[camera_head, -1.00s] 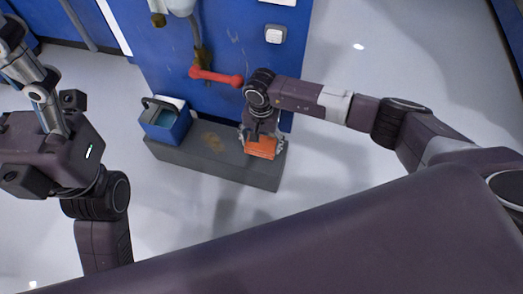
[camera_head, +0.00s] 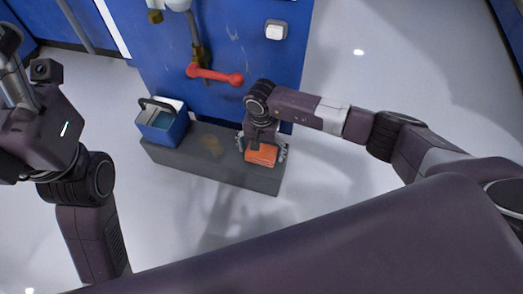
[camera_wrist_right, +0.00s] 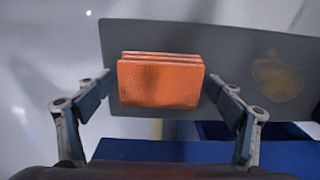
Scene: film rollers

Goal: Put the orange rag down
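The orange rag (camera_head: 262,155) is a folded, layered block on the grey ledge (camera_head: 215,171), near its right end. In the right wrist view the rag (camera_wrist_right: 160,82) sits between the two fingers of my right gripper (camera_wrist_right: 159,88), with a narrow gap on each side. My right gripper (camera_head: 262,148) is open around the rag and seems not to touch it. My left gripper (camera_head: 14,70) is at the upper left, partly cut off by the picture edge, and its fingertips are not clear.
A blue container with a dark handle (camera_head: 163,124) stands on the left end of the ledge. A brown stain (camera_head: 212,146) marks the ledge middle. A red lever (camera_head: 214,75) sticks out from the blue panel (camera_head: 232,20) behind. The pale floor (camera_head: 340,170) to the right is clear.

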